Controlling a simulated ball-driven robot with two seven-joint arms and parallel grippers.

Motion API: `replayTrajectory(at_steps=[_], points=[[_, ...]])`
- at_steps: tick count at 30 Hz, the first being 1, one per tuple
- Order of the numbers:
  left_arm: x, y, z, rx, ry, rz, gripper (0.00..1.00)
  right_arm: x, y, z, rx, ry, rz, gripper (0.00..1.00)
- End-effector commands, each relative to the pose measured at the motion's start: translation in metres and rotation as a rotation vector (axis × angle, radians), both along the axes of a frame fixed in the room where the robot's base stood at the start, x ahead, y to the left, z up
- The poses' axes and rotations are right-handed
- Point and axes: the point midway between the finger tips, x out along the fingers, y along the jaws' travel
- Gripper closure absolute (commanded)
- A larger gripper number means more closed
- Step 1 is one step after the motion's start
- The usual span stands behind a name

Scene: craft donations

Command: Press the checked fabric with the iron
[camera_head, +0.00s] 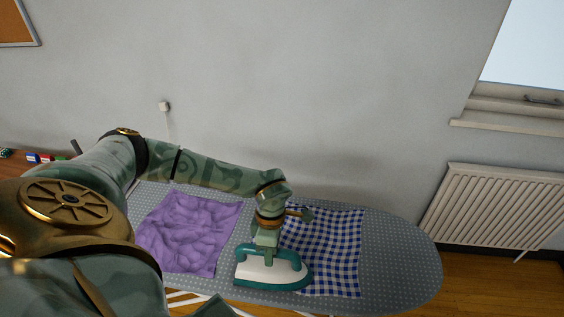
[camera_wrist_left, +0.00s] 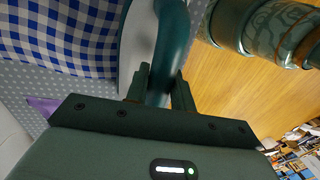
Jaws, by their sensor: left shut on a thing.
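The checked fabric (camera_head: 335,250) is blue and white and lies on the right part of the ironing board (camera_head: 400,265). It also shows in the left wrist view (camera_wrist_left: 70,35). The iron (camera_head: 262,272) is white and teal, and its tip overlaps the fabric's lower left side. I cannot tell whether its sole touches the cloth. My left gripper (camera_head: 266,250) comes from above and is shut on the iron's teal handle. The left wrist view shows the fingers (camera_wrist_left: 158,88) on either side of the handle (camera_wrist_left: 170,45). My right gripper is not in view.
A crumpled purple cloth (camera_head: 188,232) lies on the board left of the iron. The board's rounded right end is bare. A radiator (camera_head: 495,215) stands by the wall at right, under a window. Small coloured items (camera_head: 40,158) sit on a surface at far left.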

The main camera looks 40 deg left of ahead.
Motion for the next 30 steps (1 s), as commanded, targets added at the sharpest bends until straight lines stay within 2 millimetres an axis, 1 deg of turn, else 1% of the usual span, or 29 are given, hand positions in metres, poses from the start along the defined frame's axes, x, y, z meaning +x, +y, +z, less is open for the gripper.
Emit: replayTrajectory(at_steps=[1, 18, 24, 30], points=[[-0.005, 0.006, 0.0, 0.003, 0.004, 0.002, 1.0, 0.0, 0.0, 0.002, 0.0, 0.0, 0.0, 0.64], [-0.037, 0.054, 0.0, 0.003, 0.006, 0.003, 1.0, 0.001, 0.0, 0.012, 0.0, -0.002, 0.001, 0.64], [-0.043, 0.063, 0.0, 0.004, 0.004, 0.001, 1.0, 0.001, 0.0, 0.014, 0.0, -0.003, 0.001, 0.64], [-0.044, 0.064, -0.001, 0.003, 0.003, 0.001, 1.0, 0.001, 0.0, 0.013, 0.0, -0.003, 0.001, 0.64]])
